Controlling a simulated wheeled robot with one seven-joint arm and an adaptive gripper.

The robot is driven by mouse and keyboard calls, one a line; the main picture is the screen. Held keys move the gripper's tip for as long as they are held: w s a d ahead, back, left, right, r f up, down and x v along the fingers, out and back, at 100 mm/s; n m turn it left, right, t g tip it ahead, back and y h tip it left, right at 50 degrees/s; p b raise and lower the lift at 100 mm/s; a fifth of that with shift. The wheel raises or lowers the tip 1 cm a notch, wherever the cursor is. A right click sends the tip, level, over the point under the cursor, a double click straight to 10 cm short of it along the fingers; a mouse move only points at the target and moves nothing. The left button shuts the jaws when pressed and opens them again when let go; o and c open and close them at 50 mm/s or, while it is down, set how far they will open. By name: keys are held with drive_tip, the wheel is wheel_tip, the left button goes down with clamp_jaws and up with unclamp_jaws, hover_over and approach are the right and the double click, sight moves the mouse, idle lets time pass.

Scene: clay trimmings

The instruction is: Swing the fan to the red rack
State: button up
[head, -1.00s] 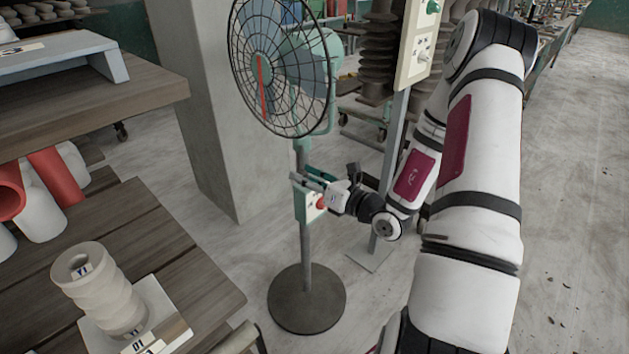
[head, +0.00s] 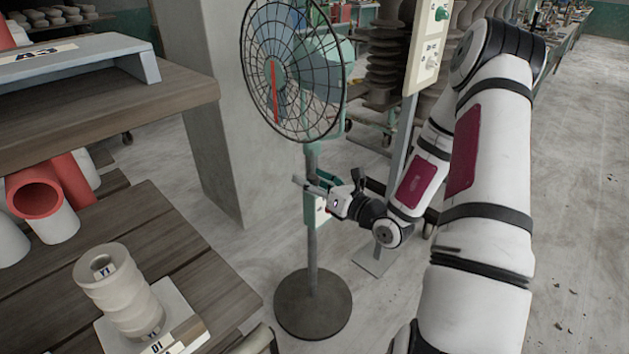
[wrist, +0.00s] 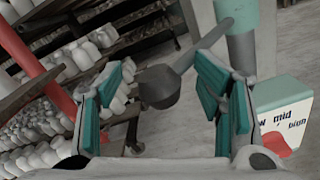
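The pedestal fan (head: 293,70) has a black wire guard, a teal motor housing, a red mark on its front and a round dark base. Its head faces left and toward the camera. My gripper (head: 312,182) is at the pole, just above the control box (head: 314,212). In the wrist view my gripper (wrist: 163,75) is open, and a grey lever with a rounded knob (wrist: 160,87) from the pole collar lies between its fingers. I cannot tell whether they touch it. A red post (wrist: 36,66) of a rack holding white ware shows at the left.
A concrete pillar (head: 200,110) is behind the fan. A post with a switch panel (head: 428,45) stands to its right. Open floor lies at the far right.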

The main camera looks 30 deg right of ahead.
drive_tip(key=shift+a+r, duration=0.1)
drive_tip(key=shift+a, duration=0.2)
drive_tip(key=v, duration=1.2)
drive_tip(key=shift+d, duration=0.3)
drive_tip(key=shift+a, duration=0.1)
